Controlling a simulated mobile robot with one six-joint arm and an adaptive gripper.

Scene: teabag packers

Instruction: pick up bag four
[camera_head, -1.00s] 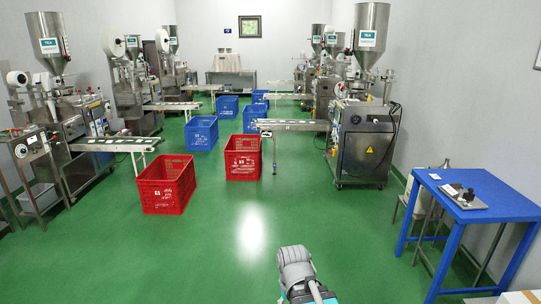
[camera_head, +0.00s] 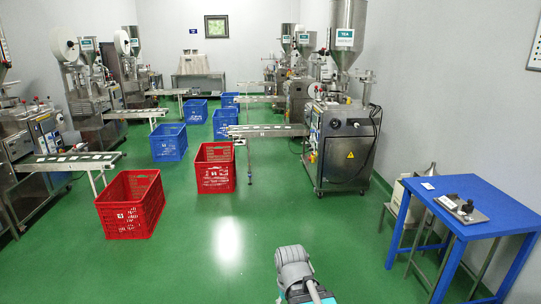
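I cannot tell which bag is bag four. Small pale packets that look like teabags lie in a row on the near left conveyor (camera_head: 66,161). Pale packets also seem to lie on the right conveyor (camera_head: 268,131), too small to make out singly. A rounded grey part of my own arm shows at the bottom centre. My gripper itself is not in view, so its state does not show. The conveyors stand well ahead of me, across open floor.
Two red crates (camera_head: 130,205) (camera_head: 215,168) stand on the green floor, with blue crates (camera_head: 169,142) behind. A steel packing machine (camera_head: 345,148) stands right of centre. The central floor is clear.

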